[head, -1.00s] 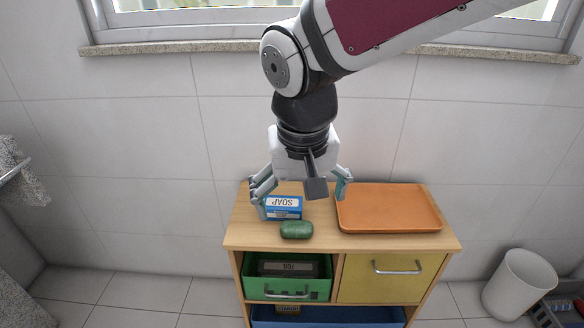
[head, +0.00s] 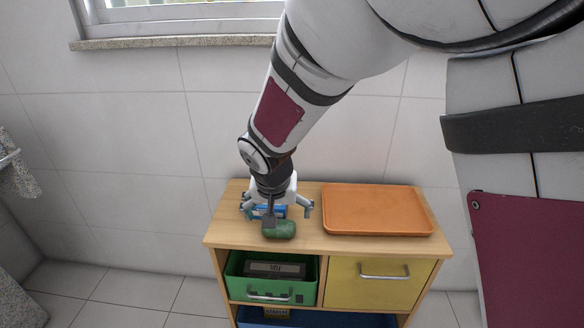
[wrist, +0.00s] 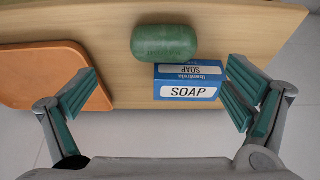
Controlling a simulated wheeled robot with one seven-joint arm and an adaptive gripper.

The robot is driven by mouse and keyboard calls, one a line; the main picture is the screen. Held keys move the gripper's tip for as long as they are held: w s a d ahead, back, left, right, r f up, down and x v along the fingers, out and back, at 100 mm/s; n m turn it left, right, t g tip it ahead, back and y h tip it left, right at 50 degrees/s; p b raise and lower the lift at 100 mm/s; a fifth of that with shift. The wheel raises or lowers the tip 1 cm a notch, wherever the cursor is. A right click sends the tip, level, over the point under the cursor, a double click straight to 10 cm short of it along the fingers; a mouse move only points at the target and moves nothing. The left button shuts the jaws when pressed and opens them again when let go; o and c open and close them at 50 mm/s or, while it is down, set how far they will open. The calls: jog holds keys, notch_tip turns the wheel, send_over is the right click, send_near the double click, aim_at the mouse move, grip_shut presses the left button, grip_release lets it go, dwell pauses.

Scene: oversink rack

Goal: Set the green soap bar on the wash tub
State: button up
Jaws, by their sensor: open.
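The green soap bar (head: 279,229) lies on the wooden cabinet top near its front edge. It also shows in the wrist view (wrist: 164,43), at the top middle, beyond my fingertips. A blue and white soap box (wrist: 188,83) stands right behind the bar, close to it. My gripper (head: 277,208) is open and empty above the soap box and the bar. In the wrist view my gripper (wrist: 160,88) has its fingers spread wide on either side of the soap box. In the head view my gripper partly hides the soap box. I see nothing that is clearly a wash tub.
An orange tray (head: 378,228) lies on the right of the wooden cabinet top (head: 228,232). Below are an open green drawer (head: 232,283) holding a dark box, a shut yellow drawer (head: 350,291) and a blue bin (head: 345,321). A tiled wall stands behind.

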aim_at(279, 228)
jog(key=shift+a+b+x, duration=0.15)
jog(key=shift+b+x, duration=0.5)
jog(key=shift+x, duration=1.15)
jog(key=shift+a+b+x, duration=0.1)
jog(key=shift+b+x, duration=0.55)
jog(key=shift+x, duration=1.15)
jog(key=shift+s, duration=0.2)
jog(key=c, duration=1.4)
jog(key=shift+r, duration=0.1)
